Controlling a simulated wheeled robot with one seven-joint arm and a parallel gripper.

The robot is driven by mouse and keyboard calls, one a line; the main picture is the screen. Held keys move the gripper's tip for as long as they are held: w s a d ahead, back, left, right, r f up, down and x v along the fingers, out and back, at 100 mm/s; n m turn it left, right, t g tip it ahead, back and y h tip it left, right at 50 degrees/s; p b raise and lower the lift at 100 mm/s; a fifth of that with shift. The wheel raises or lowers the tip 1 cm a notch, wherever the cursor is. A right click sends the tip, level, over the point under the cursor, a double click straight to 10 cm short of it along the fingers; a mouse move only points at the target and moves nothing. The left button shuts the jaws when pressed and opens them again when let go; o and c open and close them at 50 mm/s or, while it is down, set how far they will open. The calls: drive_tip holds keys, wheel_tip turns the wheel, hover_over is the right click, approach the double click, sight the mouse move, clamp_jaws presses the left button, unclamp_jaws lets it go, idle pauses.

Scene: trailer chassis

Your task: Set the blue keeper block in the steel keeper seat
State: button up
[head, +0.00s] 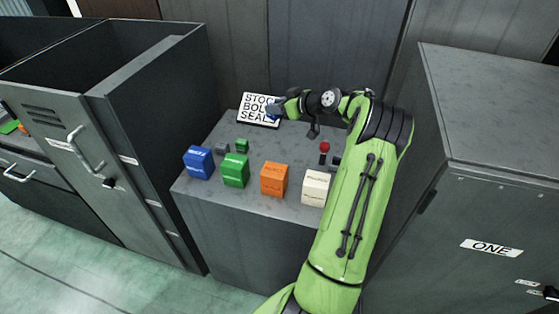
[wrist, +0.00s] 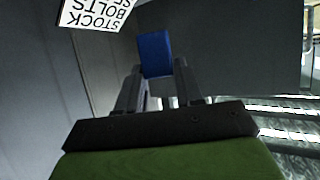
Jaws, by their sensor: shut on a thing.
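My gripper (head: 279,108) is at the back of the grey bench, in front of the sign. In the wrist view its two fingers (wrist: 158,75) are closed on a blue block (wrist: 154,50), which stands out past the fingertips. In the head view only a small bit of blue (head: 272,113) shows at the gripper. I cannot make out the steel keeper seat for certain. A small grey piece (head: 221,148) lies on the bench behind the blue box, beside a small green block (head: 241,146).
On the bench (head: 222,193) stand a blue box (head: 198,162), a green box (head: 235,170), an orange box (head: 273,179) and a white box (head: 315,187). A red-topped piece (head: 324,148) is near my arm. A sign (head: 260,109) stands behind. Tall grey cabinets flank the bench.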

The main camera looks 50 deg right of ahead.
sight(278, 154)
drive_tip(key=f+b, duration=0.3)
drive_tip(key=f, duration=0.1)
drive_tip(key=shift+w+d, duration=0.15)
drive_tip(key=shift+w, duration=0.1)
drive_tip(key=shift+f+b, duration=0.9)
wheel_tip(278, 154, down, 10)
drive_tip(key=b, duration=0.2)
drive_tip(key=shift+r+b, duration=0.1)
drive_tip(key=shift+b, duration=0.25)
drive_tip(key=shift+r, duration=0.1)
drive_tip(key=o, duration=1.1)
